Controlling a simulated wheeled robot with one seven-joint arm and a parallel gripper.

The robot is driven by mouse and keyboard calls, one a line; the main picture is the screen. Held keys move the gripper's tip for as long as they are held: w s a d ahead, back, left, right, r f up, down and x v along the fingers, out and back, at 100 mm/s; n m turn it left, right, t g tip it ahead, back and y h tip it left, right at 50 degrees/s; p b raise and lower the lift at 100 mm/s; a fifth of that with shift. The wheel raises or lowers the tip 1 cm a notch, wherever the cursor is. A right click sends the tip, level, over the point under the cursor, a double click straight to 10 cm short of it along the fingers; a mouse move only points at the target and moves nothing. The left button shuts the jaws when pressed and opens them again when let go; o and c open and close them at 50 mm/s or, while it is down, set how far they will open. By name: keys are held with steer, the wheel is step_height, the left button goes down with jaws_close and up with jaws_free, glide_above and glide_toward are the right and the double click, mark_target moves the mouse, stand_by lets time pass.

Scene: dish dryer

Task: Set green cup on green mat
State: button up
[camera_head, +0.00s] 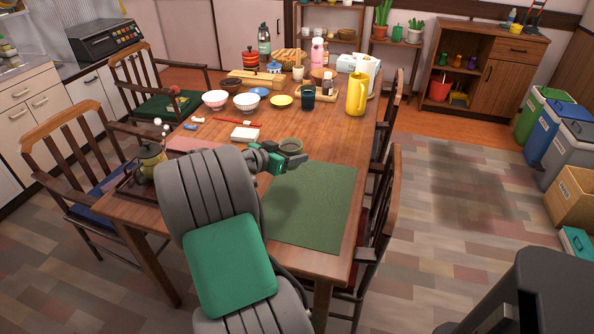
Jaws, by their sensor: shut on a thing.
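The green cup (290,147) is a small dark-green round cup. My gripper (287,160) is shut on it and holds it near the far edge of the green mat (318,206). I cannot tell from this view how high the cup is above the table or whether it touches anything. The green mat lies flat and bare on the near right part of the wooden table.
A yellow pitcher (356,93) stands at the table's right. A dark cup (308,97), a yellow dish (281,101) and white bowls (246,101) stand farther back. A white box (245,134) lies left of the cup. Chairs (380,220) flank the table.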

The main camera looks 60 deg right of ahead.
steer(key=d+f, duration=0.2)
steer(key=f, duration=0.1)
steer(key=d+f, duration=0.1)
steer(key=f, duration=0.1)
steer(key=shift+s+d, duration=0.15)
steer(key=shift+d, duration=0.2)
step_height(320, 180, down, 2)
steer(key=shift+f+b, duration=0.2)
steer(key=shift+b, duration=0.15)
steer(key=shift+a, duration=0.1)
steer(key=shift+f, duration=0.1)
steer(key=shift+f, duration=0.15)
steer(key=o, duration=1.6)
